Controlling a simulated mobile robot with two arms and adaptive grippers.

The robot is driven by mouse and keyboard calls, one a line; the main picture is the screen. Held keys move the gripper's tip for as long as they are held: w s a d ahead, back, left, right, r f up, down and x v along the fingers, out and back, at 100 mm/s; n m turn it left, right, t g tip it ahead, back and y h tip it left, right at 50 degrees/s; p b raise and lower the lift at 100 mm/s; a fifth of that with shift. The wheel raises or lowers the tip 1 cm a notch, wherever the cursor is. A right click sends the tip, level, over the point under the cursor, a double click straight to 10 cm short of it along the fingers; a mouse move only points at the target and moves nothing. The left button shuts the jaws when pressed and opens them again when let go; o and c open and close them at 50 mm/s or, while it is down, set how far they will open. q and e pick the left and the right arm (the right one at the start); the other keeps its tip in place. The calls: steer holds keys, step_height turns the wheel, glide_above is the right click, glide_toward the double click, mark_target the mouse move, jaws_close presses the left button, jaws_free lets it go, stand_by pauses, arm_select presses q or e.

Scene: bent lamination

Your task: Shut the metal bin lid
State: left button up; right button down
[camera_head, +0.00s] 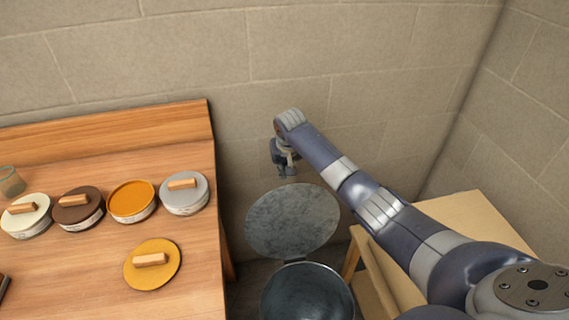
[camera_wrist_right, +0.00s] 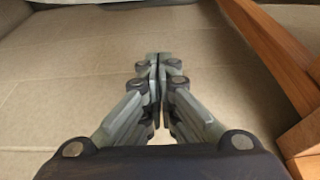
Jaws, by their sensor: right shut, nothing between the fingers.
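The metal bin (camera_head: 308,296) stands on the floor between the wooden table and a lighter wooden piece of furniture. Its round grey lid (camera_head: 292,222) is open, tilted up at the back of the bin toward the wall. My right gripper (camera_head: 288,172) is above the lid's upper edge, near the wall, and looks apart from it. In the right wrist view the right gripper (camera_wrist_right: 158,58) has its fingers together with nothing between them. The lid does not show in that view. My left gripper is not in view.
A wooden table (camera_head: 190,250) with a raised back edge stands on the left, bearing several round tins (camera_head: 133,203) and a loose yellow lid (camera_head: 153,265). A light wooden piece (camera_head: 465,212) stands right of the bin, partly behind my arm. A block wall (camera_head: 330,50) closes the back.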

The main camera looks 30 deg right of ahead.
steer(key=s+f+p, duration=0.2)
steer(key=f, duration=0.1)
steer(key=shift+s+a+f, duration=0.2)
steer(key=shift+s+a, duration=0.15)
stand_by(0.4)
steer(key=shift+p, duration=0.3)
